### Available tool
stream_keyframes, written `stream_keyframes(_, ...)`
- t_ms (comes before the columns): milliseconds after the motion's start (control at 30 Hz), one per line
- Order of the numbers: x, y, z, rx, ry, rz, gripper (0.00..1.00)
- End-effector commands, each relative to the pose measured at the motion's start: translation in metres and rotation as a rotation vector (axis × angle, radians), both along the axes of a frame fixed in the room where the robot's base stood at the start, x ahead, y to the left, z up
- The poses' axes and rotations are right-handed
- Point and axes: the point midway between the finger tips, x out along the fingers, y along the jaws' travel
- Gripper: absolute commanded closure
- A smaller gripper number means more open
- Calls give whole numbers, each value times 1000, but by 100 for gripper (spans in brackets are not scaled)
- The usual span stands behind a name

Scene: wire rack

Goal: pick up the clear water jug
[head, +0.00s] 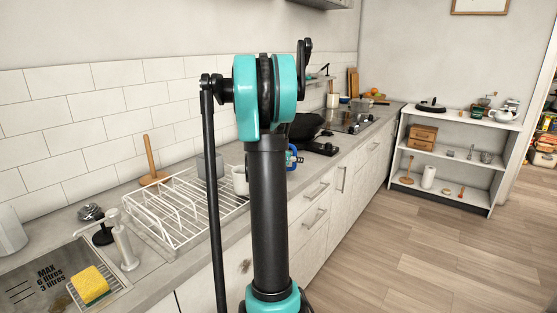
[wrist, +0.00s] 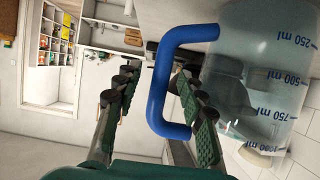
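The clear water jug (wrist: 262,70) fills the right of the wrist view, with blue millilitre marks on its transparent wall. Its blue handle (wrist: 158,85) points left toward my gripper. My gripper (wrist: 156,76) is open, with one finger left of the handle's upright bar and the other on the jug side, seemingly within the handle loop. The bar lies between the fingers with a visible gap on the left. In the head view only a bit of the blue handle (head: 291,157) shows; my arm hides the jug and my gripper.
A white wire dish rack (head: 170,212) stands on the counter at left, with a white mug (head: 240,180) near it. A soap dispenser (head: 122,240) and yellow sponge (head: 90,285) are by the sink. A dark pan (head: 305,126) is beyond my arm. The floor at right is clear.

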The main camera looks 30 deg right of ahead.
Motion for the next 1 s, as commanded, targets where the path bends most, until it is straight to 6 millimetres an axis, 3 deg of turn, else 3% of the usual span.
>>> stream_keyframes(200, 0, -1, -1, 0, 0, 0, 60)
stream_keyframes(533, 0, -1, -1, 0, 0, 0, 100)
stream_keyframes(1000, 1, -1, 0, 0, -2, 1, 100)
